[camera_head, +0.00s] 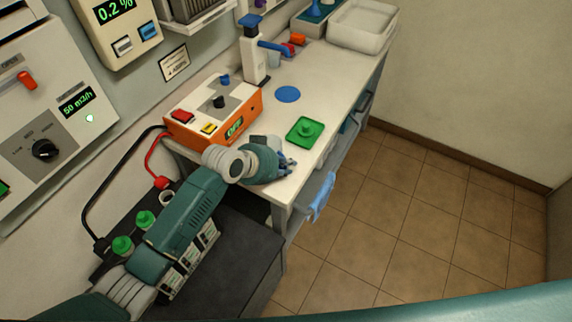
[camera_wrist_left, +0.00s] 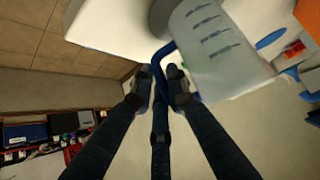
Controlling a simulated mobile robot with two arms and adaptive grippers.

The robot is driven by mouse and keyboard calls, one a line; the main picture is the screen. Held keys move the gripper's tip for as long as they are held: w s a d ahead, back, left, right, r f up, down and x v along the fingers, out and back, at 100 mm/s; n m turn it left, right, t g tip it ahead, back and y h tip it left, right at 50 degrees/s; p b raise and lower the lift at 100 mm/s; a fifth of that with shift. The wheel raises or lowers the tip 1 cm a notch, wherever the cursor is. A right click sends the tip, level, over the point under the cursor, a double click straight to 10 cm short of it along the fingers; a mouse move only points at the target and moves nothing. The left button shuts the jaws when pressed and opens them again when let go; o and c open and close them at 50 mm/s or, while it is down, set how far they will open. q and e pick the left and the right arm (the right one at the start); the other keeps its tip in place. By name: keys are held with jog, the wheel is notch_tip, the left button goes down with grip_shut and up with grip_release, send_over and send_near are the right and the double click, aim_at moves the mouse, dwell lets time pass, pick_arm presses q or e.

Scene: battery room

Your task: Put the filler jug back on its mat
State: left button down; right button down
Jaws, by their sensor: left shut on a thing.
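The filler jug (camera_wrist_left: 212,45) is a translucent pale vessel with dark level marks and a blue handle (camera_wrist_left: 160,62). In the wrist view the fingers of my left gripper (camera_wrist_left: 161,84) are shut on this handle. In the head view my left gripper (camera_head: 284,163) is over the near end of the bench, and the jug is mostly hidden there by the gripper. I cannot tell whether the jug touches the bench. A round blue mat (camera_head: 288,94) lies bare on the bench, farther back than the gripper. My right gripper is out of view.
A white stand with a blue top (camera_head: 252,50) is behind. Green-capped batteries (camera_head: 122,245) stand below left.

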pick_arm(q)
jog(key=shift+f, duration=0.4)
jog(key=c, duration=1.6)
grip_release()
jog(key=shift+c, duration=0.2)
jog(key=shift+r, duration=0.1)
jog(key=v, duration=1.1)
jog(key=shift+s+a+r, duration=0.25)
jog(key=shift+s, duration=0.05)
